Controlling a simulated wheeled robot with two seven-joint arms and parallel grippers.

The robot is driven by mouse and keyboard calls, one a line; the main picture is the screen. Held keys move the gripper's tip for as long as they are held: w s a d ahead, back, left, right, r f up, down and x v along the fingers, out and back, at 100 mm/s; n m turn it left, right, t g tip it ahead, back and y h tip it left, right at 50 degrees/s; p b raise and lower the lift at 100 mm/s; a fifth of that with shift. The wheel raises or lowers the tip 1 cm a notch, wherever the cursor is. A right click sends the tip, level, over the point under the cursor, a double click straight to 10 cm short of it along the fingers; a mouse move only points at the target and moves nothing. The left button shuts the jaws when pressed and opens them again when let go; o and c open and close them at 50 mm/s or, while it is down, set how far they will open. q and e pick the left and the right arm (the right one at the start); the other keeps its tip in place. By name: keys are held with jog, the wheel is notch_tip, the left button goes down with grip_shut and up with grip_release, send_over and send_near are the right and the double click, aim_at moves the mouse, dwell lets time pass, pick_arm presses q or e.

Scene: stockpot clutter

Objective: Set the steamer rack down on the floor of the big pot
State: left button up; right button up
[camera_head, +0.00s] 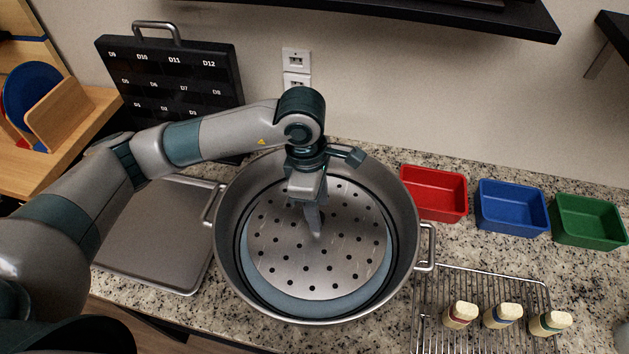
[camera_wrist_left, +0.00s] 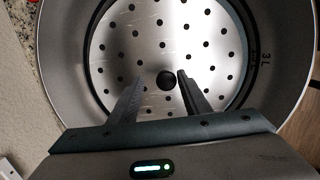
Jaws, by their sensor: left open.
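The steamer rack (camera_head: 345,260), a round silver plate with many holes, lies inside the big pot (camera_head: 228,258). A pale blue-grey crescent of the pot's inside shows along the rack's front edge. I cannot tell whether the rack touches the floor all round. My left gripper (camera_head: 314,222) points down into the pot over the rack's middle. In the left wrist view the rack (camera_wrist_left: 205,45) has a dark round knob (camera_wrist_left: 167,81) at its middle. The open fingers stand either side of the knob, with gaps showing. The head view hides the knob behind the gripper. My right gripper is out of view.
A metal tray (camera_head: 150,245) lies left of the pot. Red (camera_head: 434,212), blue (camera_head: 512,228) and green (camera_head: 590,240) bins stand to the right. A wire rack (camera_head: 430,310) with three small bottles (camera_head: 503,315) is at the front right. A black labelled panel (camera_head: 165,75) stands behind the tray.

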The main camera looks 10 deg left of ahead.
pick_arm(q)
jog(key=shift+r+p, duration=0.7)
jog(key=shift+p, duration=0.2)
notch_tip(320, 180, up, 12)
jog(key=a+b, duration=0.1)
jog(key=b, duration=0.3)
jog(key=shift+a+f+b, duration=0.2)
jog(key=shift+b, duration=0.2)
